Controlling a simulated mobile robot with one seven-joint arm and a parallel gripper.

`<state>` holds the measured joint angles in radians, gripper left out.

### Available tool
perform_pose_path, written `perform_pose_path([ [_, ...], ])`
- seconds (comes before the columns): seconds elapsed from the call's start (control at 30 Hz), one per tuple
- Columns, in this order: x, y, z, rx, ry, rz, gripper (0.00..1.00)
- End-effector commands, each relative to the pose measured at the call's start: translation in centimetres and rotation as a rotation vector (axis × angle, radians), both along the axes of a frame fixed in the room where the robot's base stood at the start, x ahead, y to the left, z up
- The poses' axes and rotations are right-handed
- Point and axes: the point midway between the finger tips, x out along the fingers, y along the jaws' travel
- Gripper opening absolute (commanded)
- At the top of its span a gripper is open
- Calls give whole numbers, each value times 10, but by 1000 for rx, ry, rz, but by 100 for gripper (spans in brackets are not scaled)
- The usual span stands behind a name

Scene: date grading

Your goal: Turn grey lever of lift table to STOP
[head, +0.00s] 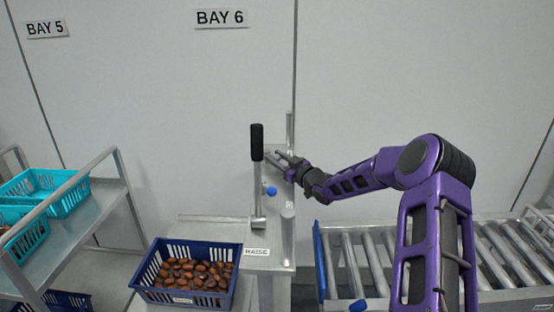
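The lift table (272,262) stands in the middle of the head view. A lever with a grey shaft (259,190) and a black grip (257,142) stands nearly upright on it. A RAISE label (256,251) is on the table in front of the lever's foot. No STOP label can be read. My gripper (280,162) is just right of the lever, level with the upper shaft. Its two fingers look parted and point left toward the shaft. Nothing shows between them, and I cannot tell whether they touch the lever.
A blue crate of dates (238,266) sits at the table's left. A roller conveyor (350,262) is at right. A cart (92,208) with turquoise crates (62,204) is at left.

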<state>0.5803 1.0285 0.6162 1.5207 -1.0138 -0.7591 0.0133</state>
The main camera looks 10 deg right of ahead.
Motion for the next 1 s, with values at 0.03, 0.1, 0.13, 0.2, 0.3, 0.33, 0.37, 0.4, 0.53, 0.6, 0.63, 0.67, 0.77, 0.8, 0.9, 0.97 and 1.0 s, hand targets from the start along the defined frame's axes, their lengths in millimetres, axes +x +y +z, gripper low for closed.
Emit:
perform_pose_path([
  [0.03, 0, 1, 0, 0, -1, 1, 47],
  [0.1, 0, 1, 0, 0, 0, 1, 60],
  [0.13, 0, 1, 0, 1, 1, 1, 64],
  [0.2, 0, 0, 0, 1, 1, 1, 64],
  [0.3, 0, 0, -1, 0, 1, 0, 64],
  [0.33, 0, 0, -1, 0, 1, 0, 64],
  [0.37, 0, 0, -1, 0, 1, 0, 64],
  [0.4, 0, 0, -1, 0, 1, 0, 64],
  [0.53, -6, -4, -1, -1, 2, 0, 64],
  [0.6, -13, -9, -1, -1, 4, -2, 64],
  [0.63, -17, -11, -1, -1, 2, -2, 64],
  [0.67, -22, -14, -1, -2, 3, -2, 64],
  [0.77, -42, -25, -1, -3, 3, -2, 64],
  [0.8, -51, -30, -1, -2, 3, -3, 64],
  [0.9, -73, -43, -1, -2, 4, -4, 64],
  [0.97, -87, -50, -1, -2, 3, -3, 64],
  [1.0, -95, -54, -1, -2, 2, -2, 64],
])
